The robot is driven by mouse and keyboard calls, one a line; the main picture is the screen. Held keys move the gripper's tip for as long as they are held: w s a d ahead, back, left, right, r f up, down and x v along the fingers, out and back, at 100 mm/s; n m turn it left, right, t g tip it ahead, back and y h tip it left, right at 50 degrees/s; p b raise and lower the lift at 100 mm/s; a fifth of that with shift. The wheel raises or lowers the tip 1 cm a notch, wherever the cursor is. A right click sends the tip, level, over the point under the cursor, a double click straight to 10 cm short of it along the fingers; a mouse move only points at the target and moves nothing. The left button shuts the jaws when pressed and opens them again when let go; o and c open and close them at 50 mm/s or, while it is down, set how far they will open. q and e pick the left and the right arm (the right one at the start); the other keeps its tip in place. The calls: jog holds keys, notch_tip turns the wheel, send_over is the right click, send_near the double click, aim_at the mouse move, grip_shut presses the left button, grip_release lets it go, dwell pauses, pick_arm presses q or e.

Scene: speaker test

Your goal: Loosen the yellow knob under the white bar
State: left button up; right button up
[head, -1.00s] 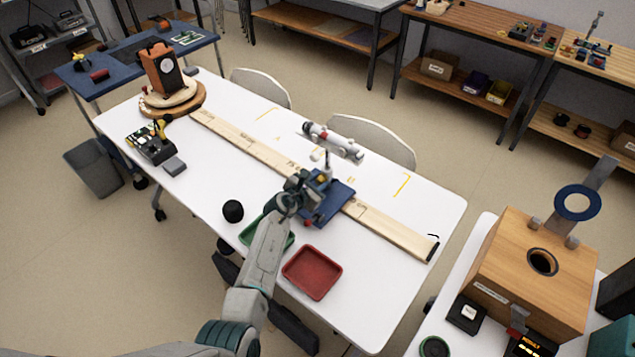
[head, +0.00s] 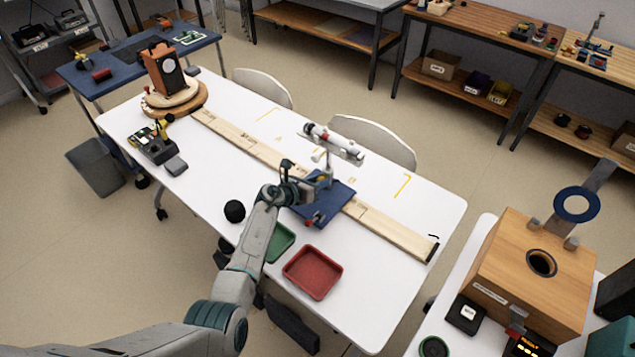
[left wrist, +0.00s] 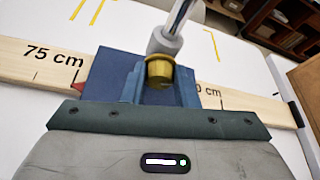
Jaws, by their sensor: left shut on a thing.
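The white bar (head: 333,141) is a white and grey tube with dark end parts, held on a thin post above a blue base (head: 328,207) that sits across the wooden rail (head: 390,230). The yellow knob (left wrist: 159,71) shows in the left wrist view, just below the grey collar of the post (left wrist: 181,17). My left gripper (head: 312,183) reaches in from the left, low beside the post. In the left wrist view its fingers (left wrist: 160,86) are shut on the yellow knob, one on each side. The knob's lower part is hidden. My right gripper is not in view.
A red tray (head: 313,272), a green tray (head: 280,243) and a black ball (head: 235,211) are near the front edge of the white table (head: 370,300). A wooden box (head: 530,270) stands at the right. An orange device (head: 163,68) on a round wooden stand is at the far left.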

pick_arm(q)
jog(key=shift+n, duration=0.4)
jog(key=o, duration=1)
jog(key=shift+a, duration=0.1)
jog(key=v, duration=1)
jog(key=shift+s+a+b, duration=0.15)
jog(key=shift+a+b, duration=0.15)
jog(key=shift+b, duration=0.05)
jog(key=shift+r, duration=0.1)
